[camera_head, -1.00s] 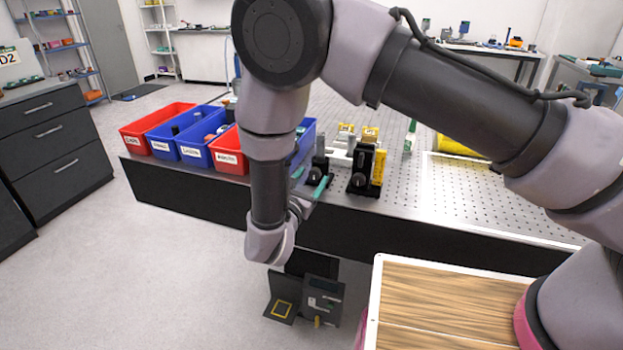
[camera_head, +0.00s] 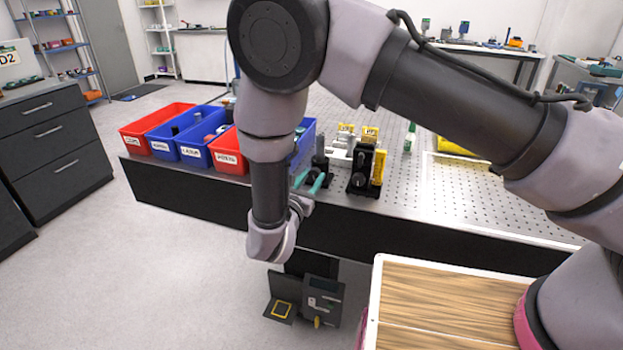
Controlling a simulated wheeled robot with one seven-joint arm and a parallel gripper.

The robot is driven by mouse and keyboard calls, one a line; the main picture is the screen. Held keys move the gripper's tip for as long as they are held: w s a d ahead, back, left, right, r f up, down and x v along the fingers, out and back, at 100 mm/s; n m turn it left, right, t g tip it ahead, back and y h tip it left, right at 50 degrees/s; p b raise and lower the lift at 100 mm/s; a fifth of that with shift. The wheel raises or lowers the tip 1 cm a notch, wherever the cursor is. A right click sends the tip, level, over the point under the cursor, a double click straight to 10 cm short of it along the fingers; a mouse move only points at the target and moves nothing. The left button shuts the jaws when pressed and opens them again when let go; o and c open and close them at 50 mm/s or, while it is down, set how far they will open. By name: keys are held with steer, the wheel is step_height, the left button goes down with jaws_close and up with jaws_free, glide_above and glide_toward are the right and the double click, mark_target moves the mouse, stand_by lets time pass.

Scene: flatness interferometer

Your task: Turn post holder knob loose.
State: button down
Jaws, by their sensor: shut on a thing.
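The black post holder (camera_head: 320,158) stands near the front edge of the perforated optical table, right of the bins. My gripper (camera_head: 311,180) has teal fingers reaching in from the front at the foot of this holder. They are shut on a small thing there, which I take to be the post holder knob. The knob itself is too small and too covered by the fingers to make out. My forearm and wrist hang in front of the table edge.
Red and blue bins (camera_head: 195,150) stand close left of my gripper. A black mount with a knob and yellow parts (camera_head: 366,170) stands close on the right. The perforated table top (camera_head: 470,195) is mostly clear further right. A wood-topped surface (camera_head: 440,305) lies in front.

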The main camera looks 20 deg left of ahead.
steer(key=n, duration=0.8)
steer(key=shift+n, duration=0.4)
steer(key=n, duration=0.4)
steer(key=shift+f, duration=0.1)
steer(key=shift+n, duration=1.9)
steer(key=shift+n+y, duration=0.3)
steer(key=c, duration=0.5)
jaws_free()
steer(key=s, duration=1.1)
steer(key=shift+a+f, duration=0.2)
steer(key=shift+a, duration=0.25)
